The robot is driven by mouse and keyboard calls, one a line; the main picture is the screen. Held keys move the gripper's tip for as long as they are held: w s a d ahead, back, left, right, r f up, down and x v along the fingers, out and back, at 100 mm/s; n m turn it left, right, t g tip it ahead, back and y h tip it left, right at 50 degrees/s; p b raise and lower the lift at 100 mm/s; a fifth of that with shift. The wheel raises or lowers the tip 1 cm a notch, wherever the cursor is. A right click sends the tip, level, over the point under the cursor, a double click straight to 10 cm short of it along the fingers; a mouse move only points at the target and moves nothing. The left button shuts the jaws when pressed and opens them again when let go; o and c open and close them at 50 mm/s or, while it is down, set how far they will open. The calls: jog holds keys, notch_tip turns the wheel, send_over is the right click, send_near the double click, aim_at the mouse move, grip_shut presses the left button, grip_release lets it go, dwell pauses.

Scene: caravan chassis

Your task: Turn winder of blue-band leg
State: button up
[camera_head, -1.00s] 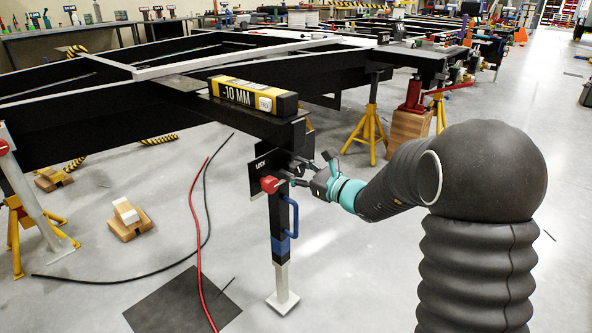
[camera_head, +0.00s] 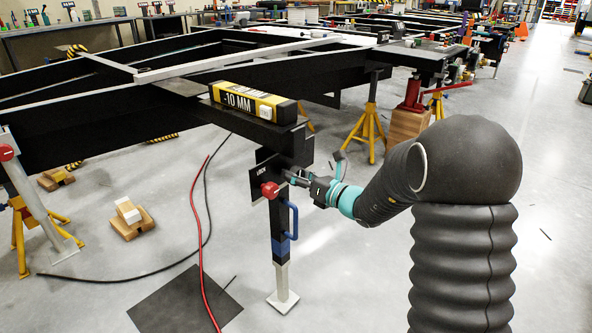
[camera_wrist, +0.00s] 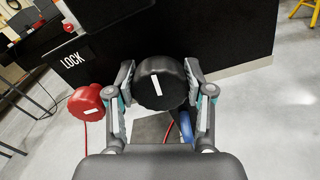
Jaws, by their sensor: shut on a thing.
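The blue-band leg (camera_head: 282,235) stands upright under the chassis corner, with a blue band low on it and its pale foot on the floor. A blue handle (camera_head: 293,218) is on its right side. The winder, a round black knob with a white mark (camera_wrist: 161,84), sits between the fingers of my gripper (camera_wrist: 163,92) in the wrist view. The gripper is shut on it. In the head view my gripper (camera_head: 296,178) reaches the leg's top from the right, and the winder is hard to make out there. The red lock knob (camera_head: 269,190) is left of it, also in the wrist view (camera_wrist: 86,103).
A dark plate marked LOCK (camera_wrist: 78,58) is beside the winder. A yellow-black "-10 MM" block (camera_head: 252,102) lies on the chassis (camera_head: 95,119) above. Red and black cables (camera_head: 199,240) and a dark mat (camera_head: 186,300) are on the floor.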

jog(key=shift+r+m+p, duration=0.1)
jog(key=shift+m+p, duration=0.4)
jog(key=shift+m, duration=0.3)
jog(key=o, duration=1.2)
jog(key=shift+c, duration=0.2)
jog(key=shift+d, duration=0.1)
jog(key=v, duration=1.2)
